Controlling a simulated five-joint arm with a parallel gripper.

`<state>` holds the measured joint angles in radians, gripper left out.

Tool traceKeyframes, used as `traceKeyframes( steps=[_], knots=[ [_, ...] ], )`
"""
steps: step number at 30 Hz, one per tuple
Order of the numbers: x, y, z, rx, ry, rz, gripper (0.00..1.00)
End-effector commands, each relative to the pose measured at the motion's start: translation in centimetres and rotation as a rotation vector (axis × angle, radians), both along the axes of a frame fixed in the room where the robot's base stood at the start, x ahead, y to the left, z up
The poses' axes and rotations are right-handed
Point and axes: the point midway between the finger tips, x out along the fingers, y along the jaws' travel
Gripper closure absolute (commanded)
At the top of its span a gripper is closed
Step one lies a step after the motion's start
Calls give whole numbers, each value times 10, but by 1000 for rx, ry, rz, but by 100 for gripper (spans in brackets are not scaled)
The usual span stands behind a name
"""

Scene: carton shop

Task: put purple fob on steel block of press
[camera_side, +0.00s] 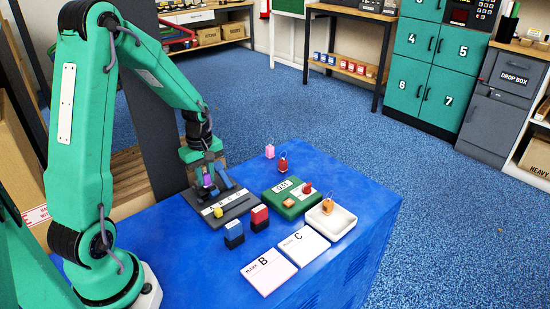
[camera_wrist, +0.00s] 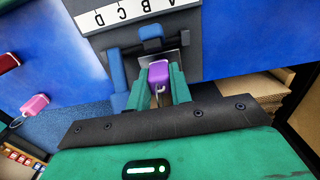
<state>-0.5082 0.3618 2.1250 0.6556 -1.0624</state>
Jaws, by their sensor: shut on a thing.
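The purple fob (camera_wrist: 158,73) is between the two green fingers of my gripper (camera_wrist: 161,88), which is shut on it. The fob also shows in the side view (camera_side: 208,181), low over the press. The press (camera_side: 232,204) has a dark base with a lettered white strip and blue parts. In the wrist view its base (camera_wrist: 100,42) lies under and beyond the fob. A grey metal patch, apparently the steel block (camera_wrist: 173,60), shows just behind the fob, mostly hidden by it and my fingers. I cannot tell whether the fob touches the block.
A blue stamp (camera_side: 233,235) and red stamp (camera_side: 259,218) stand before the press. Right of it are a green numbered device (camera_side: 284,206), a white tray (camera_side: 343,222) with an orange fob (camera_side: 327,206), and a pink fob (camera_side: 269,151). Two cards lie in front, one a white card (camera_side: 304,245).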

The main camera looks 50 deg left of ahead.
Motion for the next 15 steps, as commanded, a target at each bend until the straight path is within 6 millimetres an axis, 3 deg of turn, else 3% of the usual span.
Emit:
traceKeyframes(
  steps=[3,15],
  knots=[
    [0,0,-9,-1,1,0,100],
    [0,0,-12,0,0,0,100]
  ],
)
